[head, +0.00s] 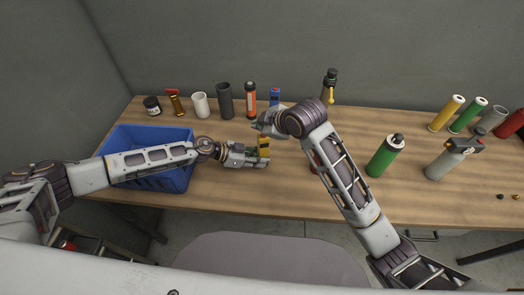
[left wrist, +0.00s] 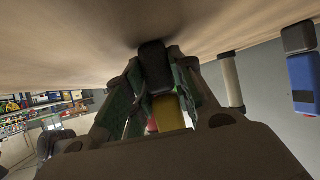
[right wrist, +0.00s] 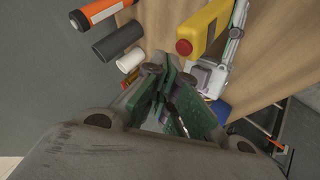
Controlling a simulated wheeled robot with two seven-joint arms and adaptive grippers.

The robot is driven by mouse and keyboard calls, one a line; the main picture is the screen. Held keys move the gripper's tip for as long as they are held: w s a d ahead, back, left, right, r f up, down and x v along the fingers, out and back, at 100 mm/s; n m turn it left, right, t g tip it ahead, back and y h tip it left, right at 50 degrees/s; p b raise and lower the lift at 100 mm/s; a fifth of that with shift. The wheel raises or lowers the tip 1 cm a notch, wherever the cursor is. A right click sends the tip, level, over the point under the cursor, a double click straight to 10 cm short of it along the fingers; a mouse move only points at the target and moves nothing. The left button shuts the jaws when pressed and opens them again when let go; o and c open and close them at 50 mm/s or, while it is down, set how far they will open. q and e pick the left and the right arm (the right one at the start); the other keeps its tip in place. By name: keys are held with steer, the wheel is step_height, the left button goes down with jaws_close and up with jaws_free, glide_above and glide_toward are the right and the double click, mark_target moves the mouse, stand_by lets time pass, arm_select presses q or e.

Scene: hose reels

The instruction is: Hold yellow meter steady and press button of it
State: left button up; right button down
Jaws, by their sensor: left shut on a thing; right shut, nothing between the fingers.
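The yellow meter (head: 264,143) stands upright just above the table, held by my left gripper (head: 262,157). In the left wrist view the fingers (left wrist: 160,85) close around the meter's yellow body (left wrist: 168,112), and a dark end shows beyond it. My right gripper (head: 259,125) is shut and empty, just behind the meter. In the right wrist view the meter (right wrist: 207,28) has a round red button (right wrist: 184,47) facing my right fingertips (right wrist: 164,70). The fingertips look close to the button; I cannot tell whether they touch.
A blue crate (head: 120,131) sits at the left. Along the back stand a white cup (head: 200,105), a dark cylinder (head: 225,100), an orange flashlight (head: 250,98) and a blue meter (head: 274,97). A green canister (head: 386,156) stands right of my right arm.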

mark_target(262, 138)
steer(key=shift+r, duration=2.9)
arm_select(q)
steer(key=o, duration=0.9)
steer(key=shift+v, duration=5.95)
steer(key=shift+s+f, duration=0.1)
steer(key=shift+s, duration=0.05)
arm_select(e)
steer(key=shift+s+f, duration=0.1)
steer(key=shift+s, duration=0.05)
